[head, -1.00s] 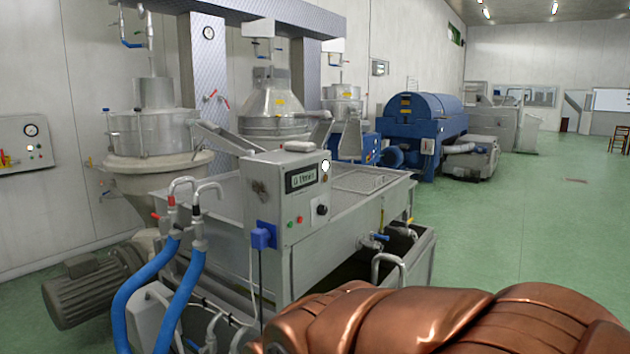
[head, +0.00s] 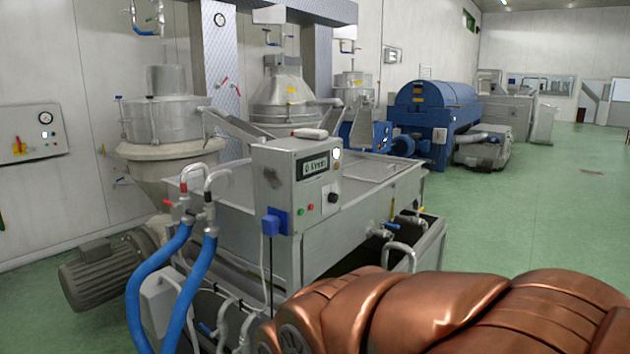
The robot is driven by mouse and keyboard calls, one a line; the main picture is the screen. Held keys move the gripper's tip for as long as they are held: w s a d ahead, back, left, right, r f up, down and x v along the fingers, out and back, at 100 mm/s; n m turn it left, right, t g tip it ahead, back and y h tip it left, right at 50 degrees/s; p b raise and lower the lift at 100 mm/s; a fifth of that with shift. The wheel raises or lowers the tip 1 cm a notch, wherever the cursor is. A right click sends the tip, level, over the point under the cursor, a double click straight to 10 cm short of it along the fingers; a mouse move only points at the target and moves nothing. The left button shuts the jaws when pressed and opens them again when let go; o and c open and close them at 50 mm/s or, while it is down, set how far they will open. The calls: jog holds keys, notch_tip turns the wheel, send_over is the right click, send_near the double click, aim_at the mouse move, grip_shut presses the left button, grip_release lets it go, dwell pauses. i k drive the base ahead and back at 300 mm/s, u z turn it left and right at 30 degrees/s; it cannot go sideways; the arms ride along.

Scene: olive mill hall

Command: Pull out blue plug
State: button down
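The blue plug (head: 272,225) sits in a blue socket on the lower left edge of the grey control box (head: 297,188). Dark and light cables hang down below it. The control box has a small display, a green and a red button and a black knob, and stands on the metal machine tank (head: 375,190). My copper-coloured arm fills the lower right of the head view. My gripper is not visible in it, and nothing of mine is seen touching the plug.
Two blue hoses (head: 172,275) curve down left of the tank. A grey motor (head: 100,275) lies on the floor at the left. Pipes and blue-handled valves (head: 390,226) stick out at the tank's front. The green floor (head: 540,215) at the right is open.

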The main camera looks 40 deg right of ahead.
aim_at(270, 224)
jog(key=z, duration=0.05)
jog(key=k, duration=0.6)
jog(key=u, duration=0.8)
jog(key=i, duration=1.5)
jog(key=u, duration=0.2)
